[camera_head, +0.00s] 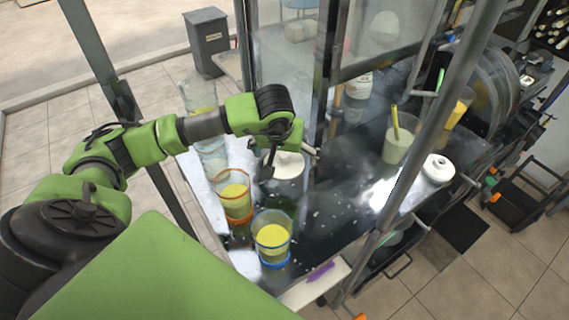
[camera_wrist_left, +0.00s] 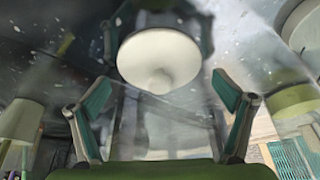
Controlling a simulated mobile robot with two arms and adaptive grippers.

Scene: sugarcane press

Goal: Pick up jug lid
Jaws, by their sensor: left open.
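A round white lid with a central knob (camera_head: 287,168) lies on the dark counter, partly hidden by my left gripper (camera_head: 290,158). In the left wrist view the white lid (camera_wrist_left: 158,58) shows ahead of the left gripper (camera_wrist_left: 161,84), roughly centred between its two spread fingers. The left gripper is open and empty; I cannot tell its exact height above the lid. A second round white lid-like piece (camera_head: 438,168) sits at the counter's right edge. A jug (camera_head: 397,146) with a yellow-green stick stands right of centre. My right gripper is not in view.
Two cups of yellow juice, one with orange rims (camera_head: 234,197) and one with blue (camera_head: 272,240), stand near the counter's front left. A metal frame post (camera_head: 425,130) crosses on the right.

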